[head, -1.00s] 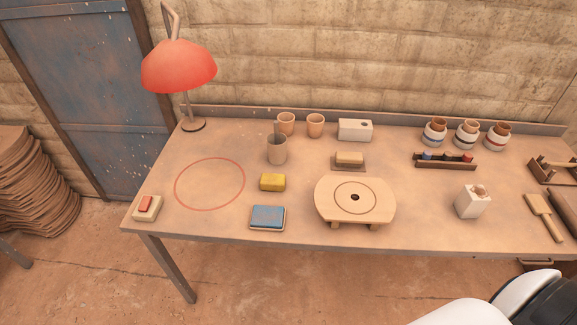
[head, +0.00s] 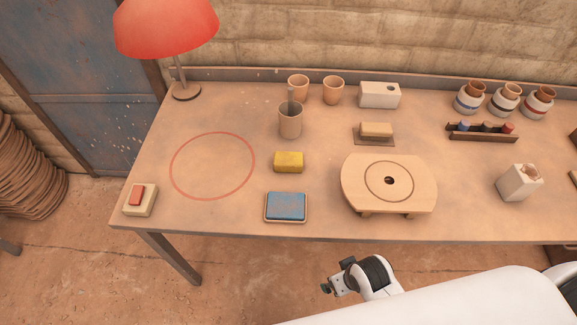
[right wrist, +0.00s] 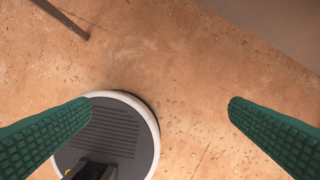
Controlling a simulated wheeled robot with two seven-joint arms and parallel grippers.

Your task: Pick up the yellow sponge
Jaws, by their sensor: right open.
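The yellow sponge (head: 289,162) lies on the workbench, right of a red ring marked on the tabletop and above a blue pad (head: 286,206) in the head view. Nothing touches the sponge. My right gripper (head: 327,289) shows small and partly hidden in front of the bench's front edge, below and right of the sponge in the picture. In the right wrist view its green fingers (right wrist: 160,105) are wide apart with nothing between them, over the floor. My left gripper is not in view.
A red lamp (head: 166,27) is at back left. The red ring (head: 172,170) encloses bare tabletop.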

